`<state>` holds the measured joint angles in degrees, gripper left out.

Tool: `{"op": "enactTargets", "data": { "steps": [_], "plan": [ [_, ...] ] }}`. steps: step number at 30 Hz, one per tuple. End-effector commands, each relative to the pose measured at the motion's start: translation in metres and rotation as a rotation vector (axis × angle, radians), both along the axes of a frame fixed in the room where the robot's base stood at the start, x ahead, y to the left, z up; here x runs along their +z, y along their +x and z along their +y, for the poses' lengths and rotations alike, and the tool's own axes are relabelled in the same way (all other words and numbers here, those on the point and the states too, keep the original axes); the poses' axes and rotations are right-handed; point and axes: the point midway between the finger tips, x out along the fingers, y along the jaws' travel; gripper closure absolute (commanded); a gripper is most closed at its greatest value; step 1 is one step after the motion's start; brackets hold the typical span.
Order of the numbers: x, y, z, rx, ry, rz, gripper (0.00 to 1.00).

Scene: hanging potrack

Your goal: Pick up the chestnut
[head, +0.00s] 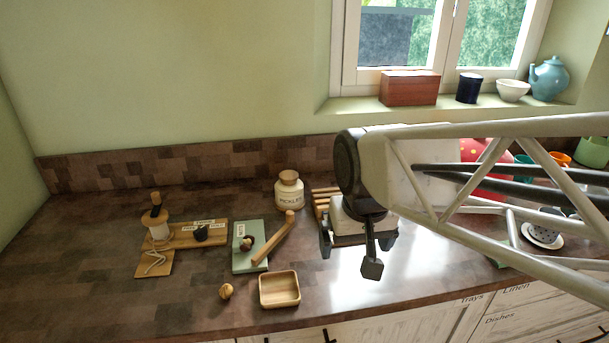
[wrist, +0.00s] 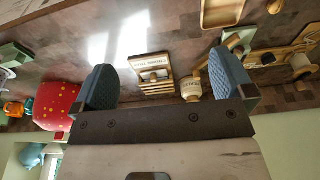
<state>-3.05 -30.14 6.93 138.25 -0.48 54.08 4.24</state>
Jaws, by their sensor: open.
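A small round golden-brown nut, which looks like the chestnut (head: 226,291), lies on the dark wood counter near its front edge. It is just left of a square wooden tray (head: 280,304), apart from it. In the wrist view, it seems to be the brown thing at the top right edge (wrist: 274,6), partly cut off. My gripper (head: 350,255) is open and empty above the counter, well to the right of the nut. In the wrist view, my two fingers (wrist: 165,85) are wide apart with nothing between them.
Left of my gripper are a pickles jar (head: 289,190), a green board (head: 240,262) with a small dark item and wooden handle, and a wooden board (head: 190,240) with a black item. A red polka-dot object (wrist: 55,105) stands on the other side. The counter's front left is clear.

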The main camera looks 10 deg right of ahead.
Motion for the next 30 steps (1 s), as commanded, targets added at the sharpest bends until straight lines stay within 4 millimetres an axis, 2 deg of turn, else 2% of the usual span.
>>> {"op": "enactTargets", "data": {
  "steps": [1, 3, 9, 14, 21, 30],
  "plan": [
    [-0.001, -0.014, -0.005, -0.003, -0.002, -0.010, 0.00],
    [-0.003, -0.029, -0.011, -0.004, -0.005, -0.020, 0.00],
    [-0.010, -0.058, -0.020, -0.005, -0.011, -0.039, 0.00],
    [-0.013, -0.066, -0.022, -0.005, -0.013, -0.042, 0.00],
    [-0.013, -0.066, -0.022, -0.005, -0.013, -0.042, 0.00],
    [-0.013, -0.066, -0.022, -0.005, -0.013, -0.042, 0.46]
  ]
}}
